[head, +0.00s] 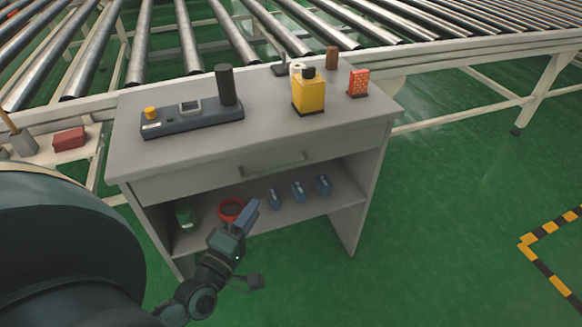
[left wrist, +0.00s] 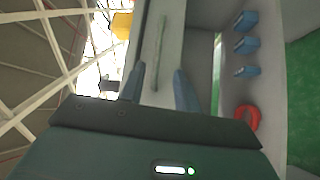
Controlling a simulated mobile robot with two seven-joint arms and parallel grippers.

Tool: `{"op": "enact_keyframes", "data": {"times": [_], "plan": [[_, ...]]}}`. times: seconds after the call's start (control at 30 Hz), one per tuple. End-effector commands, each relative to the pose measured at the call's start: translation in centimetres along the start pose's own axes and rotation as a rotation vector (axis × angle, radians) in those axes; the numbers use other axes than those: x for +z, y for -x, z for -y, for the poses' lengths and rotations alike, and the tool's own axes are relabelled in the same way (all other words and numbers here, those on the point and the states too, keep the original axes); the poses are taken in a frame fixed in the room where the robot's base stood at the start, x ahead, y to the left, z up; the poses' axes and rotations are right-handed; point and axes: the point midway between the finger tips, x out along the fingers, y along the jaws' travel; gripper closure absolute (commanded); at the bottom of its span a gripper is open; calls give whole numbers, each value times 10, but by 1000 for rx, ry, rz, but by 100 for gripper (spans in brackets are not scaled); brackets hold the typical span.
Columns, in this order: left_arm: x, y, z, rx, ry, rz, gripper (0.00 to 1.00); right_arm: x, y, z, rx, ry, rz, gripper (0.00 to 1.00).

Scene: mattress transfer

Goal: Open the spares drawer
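The spares drawer (head: 205,182) is the wide grey front just under the top of the grey cabinet; it looks shut, flush with the cabinet. Its bar handle (head: 272,166) runs lengthwise along the front. In the left wrist view the handle (left wrist: 161,45) stands upright in the picture, ahead of the fingers and in line with the gap between them. My left gripper (head: 250,208) is in front of the cabinet, below the handle and apart from it. In the left wrist view its two fingers (left wrist: 159,70) are spread and empty. My right gripper is not in view.
The cabinet top (head: 190,150) bears a dark device (head: 195,122), a yellow bottle (head: 309,95) and an orange box (head: 358,83). The open shelf below holds a red ring (head: 231,208) and blue items (head: 298,191). A roller conveyor (head: 190,45) stands behind. Green floor is clear at right.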

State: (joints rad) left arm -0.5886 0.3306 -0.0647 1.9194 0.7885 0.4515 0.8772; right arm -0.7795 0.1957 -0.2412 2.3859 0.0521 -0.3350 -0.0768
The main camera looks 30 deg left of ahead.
Motion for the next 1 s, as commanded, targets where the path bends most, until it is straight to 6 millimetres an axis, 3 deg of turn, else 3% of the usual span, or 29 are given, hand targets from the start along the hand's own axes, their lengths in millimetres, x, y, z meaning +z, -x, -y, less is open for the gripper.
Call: {"op": "enact_keyframes", "data": {"times": [0.23, 0.7, 1.0], "plan": [[-6, -22, 1, 16, 35, -22, 68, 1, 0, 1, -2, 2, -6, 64], [-7, -113, 1, 13, 33, -20, 68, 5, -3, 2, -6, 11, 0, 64], [-7, -132, 0, 11, 31, -18, 68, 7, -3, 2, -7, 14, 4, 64]]}}
